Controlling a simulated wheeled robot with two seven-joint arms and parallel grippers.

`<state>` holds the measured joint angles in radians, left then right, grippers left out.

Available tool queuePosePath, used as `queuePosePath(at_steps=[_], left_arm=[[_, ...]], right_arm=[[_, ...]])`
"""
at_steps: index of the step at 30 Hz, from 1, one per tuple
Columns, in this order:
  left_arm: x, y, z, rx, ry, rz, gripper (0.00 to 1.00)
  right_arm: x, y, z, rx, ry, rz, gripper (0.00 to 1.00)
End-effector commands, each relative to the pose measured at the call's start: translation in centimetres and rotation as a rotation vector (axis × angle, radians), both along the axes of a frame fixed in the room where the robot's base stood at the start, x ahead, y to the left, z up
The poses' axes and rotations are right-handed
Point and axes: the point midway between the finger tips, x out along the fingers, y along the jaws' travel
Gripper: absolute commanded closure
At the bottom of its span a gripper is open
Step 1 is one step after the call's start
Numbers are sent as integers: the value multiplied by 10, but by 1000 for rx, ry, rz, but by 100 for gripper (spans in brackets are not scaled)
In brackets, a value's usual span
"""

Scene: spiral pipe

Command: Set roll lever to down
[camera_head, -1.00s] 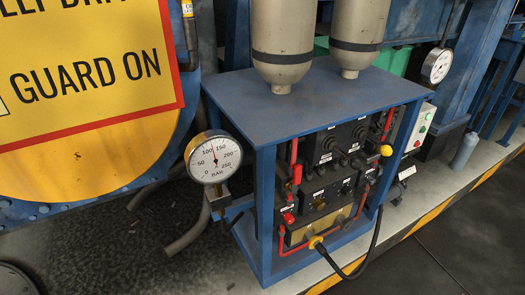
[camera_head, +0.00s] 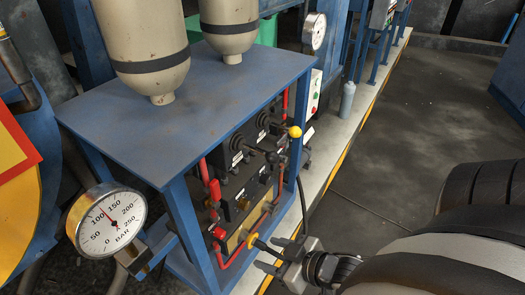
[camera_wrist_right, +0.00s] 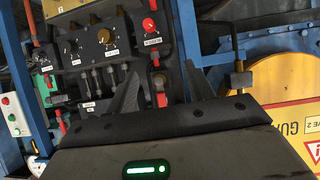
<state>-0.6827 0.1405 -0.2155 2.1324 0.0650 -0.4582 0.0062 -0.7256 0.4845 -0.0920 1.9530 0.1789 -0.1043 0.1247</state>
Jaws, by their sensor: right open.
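The control panel (camera_head: 237,175) is in the front of a blue frame. A lever with a yellow ball (camera_head: 295,132) sticks out at its upper right. In the right wrist view, several short dark levers (camera_wrist_right: 97,80) stand in a row below the panel's knobs. The labels are too small to read, so I cannot tell which is the roll lever. My left gripper is out of view.
A pressure gauge (camera_head: 106,222) projects at the left of the frame. Two beige cylinders (camera_head: 145,45) stand over the blue top (camera_head: 185,100). Red pipes (camera_head: 205,180) border the panel and a black hose (camera_head: 303,205) hangs beside it. The floor (camera_head: 410,115) at right is clear.

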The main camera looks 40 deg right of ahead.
Motion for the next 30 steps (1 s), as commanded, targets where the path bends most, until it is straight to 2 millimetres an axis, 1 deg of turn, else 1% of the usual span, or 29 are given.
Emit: queuePosePath(at_steps=[1, 2, 3, 5, 6, 8, 9, 12, 15, 18, 20, 23, 26, 30], left_arm=[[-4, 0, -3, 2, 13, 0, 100], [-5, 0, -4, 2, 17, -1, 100], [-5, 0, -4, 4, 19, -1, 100], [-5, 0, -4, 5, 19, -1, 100], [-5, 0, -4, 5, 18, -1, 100], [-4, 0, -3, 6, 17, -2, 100], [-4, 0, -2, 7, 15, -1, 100], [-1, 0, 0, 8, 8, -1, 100], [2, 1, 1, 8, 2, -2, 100], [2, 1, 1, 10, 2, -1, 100], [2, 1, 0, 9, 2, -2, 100], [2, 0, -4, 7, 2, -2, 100], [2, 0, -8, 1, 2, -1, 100], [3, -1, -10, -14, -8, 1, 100]], right_arm=[[-1, -26, 0, -16, -40, 17, 48], [0, -41, 3, -18, -73, 26, 48], [1, -61, 8, -18, -120, 42, 48], [4, -91, 21, -17, -192, 68, 48], [6, -110, 32, -14, -242, 90, 48], [9, -134, 49, -8, -310, 123, 48], [12, -148, 62, -5, -353, 147, 48], [17, -173, 90, 6, -439, 201, 48], [20, -187, 110, 18, -498, 242, 48], [23, -192, 121, 26, -530, 263, 48], [26, -192, 123, 27, -538, 268, 48], [36, -187, 124, 29, -543, 270, 48], [52, -177, 123, 29, -544, 270, 48], [80, -163, 123, 29, -546, 269, 48]])
